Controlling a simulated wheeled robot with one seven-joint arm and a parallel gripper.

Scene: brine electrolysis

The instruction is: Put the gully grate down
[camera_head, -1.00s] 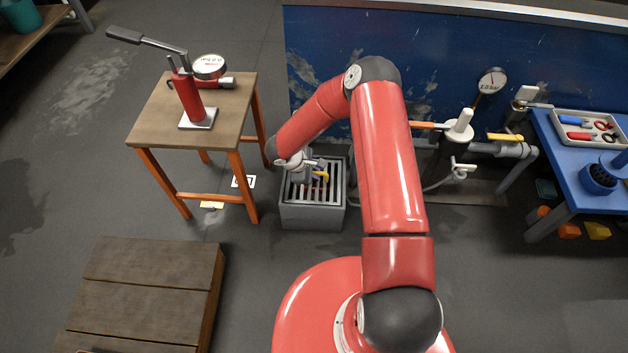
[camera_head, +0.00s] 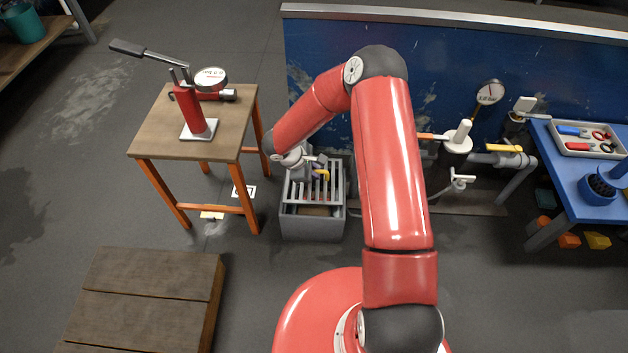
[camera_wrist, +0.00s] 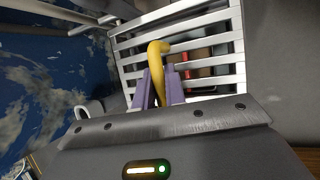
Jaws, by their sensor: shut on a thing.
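The gully grate (camera_head: 336,185) is a grey slatted panel over the grey gully box (camera_head: 312,229). It sits toward the back of the box top, and a strip of brown interior shows at the front; it looks raised, but I cannot tell how far. In the wrist view the grate's pale slats (camera_wrist: 203,52) fill the upper middle, with a yellow hooked handle (camera_wrist: 157,62) in front. My gripper (camera_wrist: 160,84) has its purple fingers shut on that handle. In the head view my gripper (camera_head: 316,172) partly hides the grate.
A wooden table (camera_head: 165,145) with a red hand pump (camera_head: 189,108) and gauge stands left of the box. Pipes and a valve (camera_head: 457,140) are to the right, a blue wall (camera_head: 310,55) behind. A wooden platform (camera_head: 145,295) lies front left. Floor in front of the box is clear.

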